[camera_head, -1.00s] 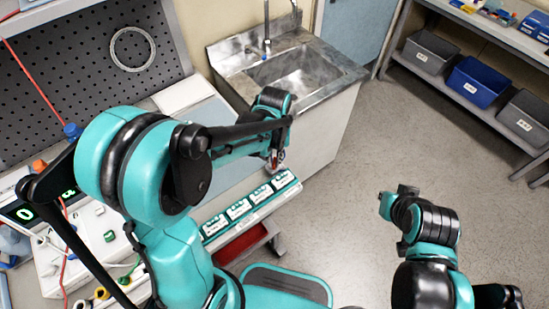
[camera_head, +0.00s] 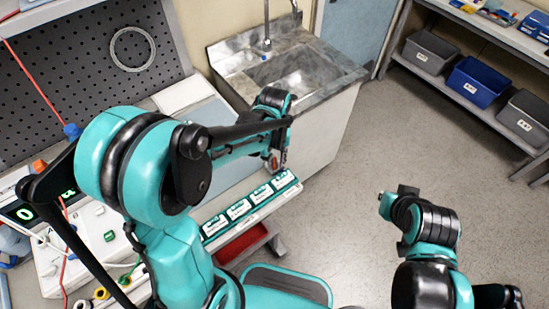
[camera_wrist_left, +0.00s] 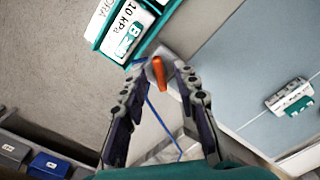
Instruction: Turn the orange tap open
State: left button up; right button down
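The orange tap (camera_wrist_left: 160,75) is a small lever on a grey body (camera_wrist_left: 153,66), beside the end of a teal rack in the left wrist view. My left gripper (camera_wrist_left: 159,72) is open, with one finger on each side of the tap. I cannot tell whether either finger touches it. In the head view, my left gripper (camera_head: 276,162) is small and partly hidden by its own wrist, at the far end of the rack of white units (camera_head: 239,209). My right arm (camera_head: 435,223) is at the right over the floor; its fingers do not show clearly.
A white unit labelled "10 kPa" (camera_wrist_left: 128,32) sits near the tap. A thin blue tube (camera_wrist_left: 160,120) runs below. A white-green unit (camera_wrist_left: 292,98) lies on the pale blue surface (camera_wrist_left: 250,70). A sink (camera_head: 290,68) stands behind; shelves with bins (camera_head: 476,83) are at right.

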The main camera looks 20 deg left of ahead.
pick_arm(q)
notch_tip(320, 180, up, 12)
dwell(0.6)
jog(key=m+t+b, duration=0.1)
jog(key=m+t, duration=0.2)
jog(key=t, duration=0.4)
send_near(274, 162)
jog(key=s+a+r, duration=0.4)
jog(key=s+a, duration=0.1)
jog(key=shift+w+d+f, duration=0.1)
jog(key=shift+w+d, duration=0.05)
jog(key=shift+d, duration=0.1)
jog(key=shift+a, duration=0.1)
